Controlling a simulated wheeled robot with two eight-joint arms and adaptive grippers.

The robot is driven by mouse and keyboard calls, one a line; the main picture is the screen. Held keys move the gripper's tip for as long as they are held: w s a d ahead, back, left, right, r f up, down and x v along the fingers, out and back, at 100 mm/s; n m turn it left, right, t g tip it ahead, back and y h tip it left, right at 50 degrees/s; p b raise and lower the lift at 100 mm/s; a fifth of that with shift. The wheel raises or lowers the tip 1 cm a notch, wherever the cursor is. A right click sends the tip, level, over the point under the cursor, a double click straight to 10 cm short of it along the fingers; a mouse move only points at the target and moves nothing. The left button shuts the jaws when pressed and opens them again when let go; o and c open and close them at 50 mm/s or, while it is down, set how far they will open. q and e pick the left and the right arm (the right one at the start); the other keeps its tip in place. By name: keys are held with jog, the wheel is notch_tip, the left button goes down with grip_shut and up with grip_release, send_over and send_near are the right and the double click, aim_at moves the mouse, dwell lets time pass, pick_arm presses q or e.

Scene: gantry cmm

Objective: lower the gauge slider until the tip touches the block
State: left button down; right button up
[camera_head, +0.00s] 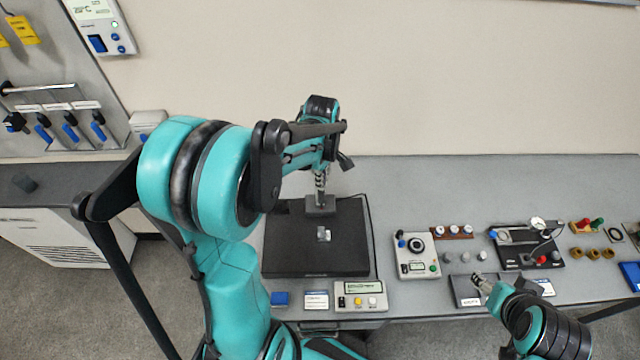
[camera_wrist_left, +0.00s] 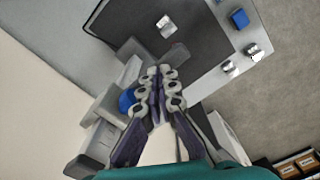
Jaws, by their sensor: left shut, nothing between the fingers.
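A small silver block (camera_head: 323,234) sits on the black plate (camera_head: 290,262) in the head view. It also shows on the plate's dark surface in the wrist view (camera_wrist_left: 165,25). A grey stand (camera_wrist_left: 108,112) with a blue part (camera_wrist_left: 126,99), perhaps the gauge slider, is beside my left fingers in the wrist view. My left gripper (camera_head: 320,182) is above the plate's back part, and it is shut and empty in the wrist view (camera_wrist_left: 160,78). Whether it touches the stand is unclear. The gauge tip cannot be made out. My right gripper (camera_head: 479,281) is over the bench at the right; its jaws are too small to judge.
A yellow-buttoned readout box (camera_head: 361,296) and a blue block (camera_head: 280,299) lie before the plate. A control box (camera_head: 416,256) and a black fixture (camera_head: 525,246) stand to the right. The bench (camera_head: 420,185) is clear behind them. The wall is close behind.

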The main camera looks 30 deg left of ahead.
notch_tip(320, 180, down, 12)
jog(key=b, duration=1.1)
jog(key=shift+b, duration=0.3)
dwell(1.2)
jog(key=shift+f+b, duration=0.6)
jog(key=shift+b, duration=0.1)
dwell(0.8)
notch_tip(320, 180, up, 5)
jog(key=p, duration=0.5)
dwell(0.7)
jog(key=shift+f, duration=0.1)
dwell(0.3)
